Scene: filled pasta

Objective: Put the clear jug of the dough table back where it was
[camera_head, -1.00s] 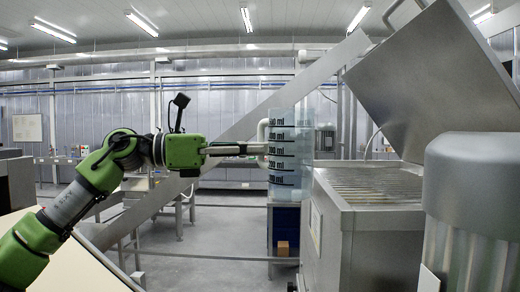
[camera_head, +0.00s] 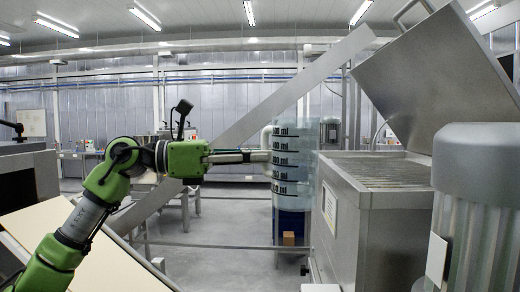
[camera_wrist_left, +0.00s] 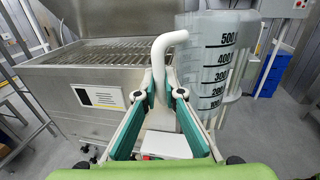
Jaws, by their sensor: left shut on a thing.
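The clear jug (camera_head: 290,168) has black ml marks and a pale handle. It is held upright in the air, left of the steel machine in the head view. My left gripper (camera_head: 262,156) reaches in from the left and is shut on the handle. In the left wrist view, the fingertips (camera_wrist_left: 165,92) close around the lower part of the white handle (camera_wrist_left: 160,62), and the jug body (camera_wrist_left: 215,70) is to its right. The dough table cannot be made out for certain. My right gripper is not in view.
A steel machine (camera_head: 372,225) with a slatted top and raised lid (camera_head: 435,75) stands right of the jug. A large grey cylinder (camera_head: 475,190) is at the far right. A pale slanted board (camera_head: 85,250) lies at lower left. Grey floor (camera_head: 215,235) is open between.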

